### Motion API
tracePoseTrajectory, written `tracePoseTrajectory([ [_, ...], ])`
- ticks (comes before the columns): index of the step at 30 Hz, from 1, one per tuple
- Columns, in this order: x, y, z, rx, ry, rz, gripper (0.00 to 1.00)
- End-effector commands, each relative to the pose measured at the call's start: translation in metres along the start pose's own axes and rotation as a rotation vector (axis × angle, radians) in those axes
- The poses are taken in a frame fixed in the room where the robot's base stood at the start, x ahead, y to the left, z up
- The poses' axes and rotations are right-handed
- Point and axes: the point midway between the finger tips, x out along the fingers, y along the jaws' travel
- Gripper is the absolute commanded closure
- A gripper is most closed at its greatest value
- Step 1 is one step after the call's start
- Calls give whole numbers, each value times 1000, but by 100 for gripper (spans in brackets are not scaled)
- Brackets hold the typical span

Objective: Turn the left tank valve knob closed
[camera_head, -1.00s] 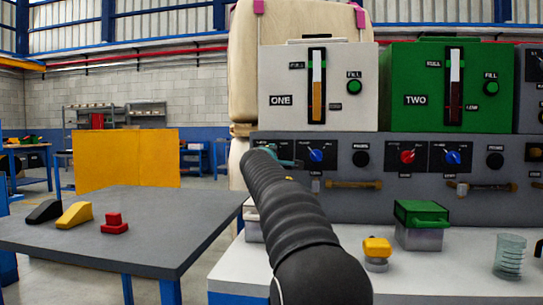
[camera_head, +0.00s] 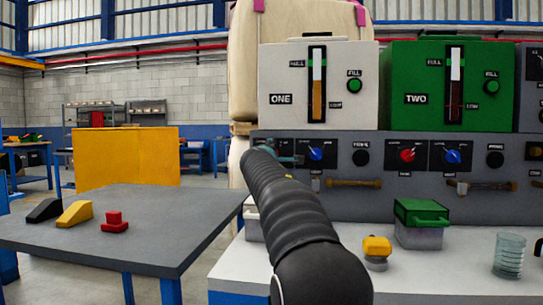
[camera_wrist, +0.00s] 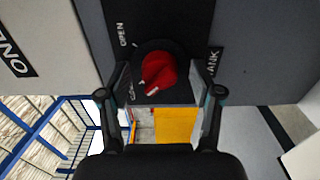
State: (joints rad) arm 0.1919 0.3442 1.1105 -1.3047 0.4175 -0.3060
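The red tank valve knob (camera_wrist: 158,73) sits on a black label plate (camera_wrist: 165,22) in the wrist view. Its white marks point toward the lower left, near a partly covered label that starts with "C"; "OPEN" is at the upper left. My gripper (camera_wrist: 167,70) has its two fingers apart, one on each side of the knob. I cannot tell whether either finger touches it. In the head view my arm hides this knob, and only a teal bit of my gripper (camera_head: 286,159) shows, left of a blue knob (camera_head: 316,154).
Tank ONE (camera_head: 285,85) and green tank TWO (camera_head: 415,75) stand above the grey panel (camera_head: 345,202). Another red knob (camera_head: 407,156) and a blue knob (camera_head: 452,157) are farther right. A green-lidded box (camera_head: 420,213), yellow button (camera_head: 376,247) and glass (camera_head: 509,256) stand on the white bench.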

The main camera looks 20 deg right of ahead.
Motion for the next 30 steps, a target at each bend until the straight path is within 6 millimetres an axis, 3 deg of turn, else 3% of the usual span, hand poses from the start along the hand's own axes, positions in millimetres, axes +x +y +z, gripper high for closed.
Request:
tracePoseTrajectory([
  [11, -9, 2, 0, 0, 0, 1, 35],
  [30, -107, 0, -1, 0, 1, 0, 35],
])
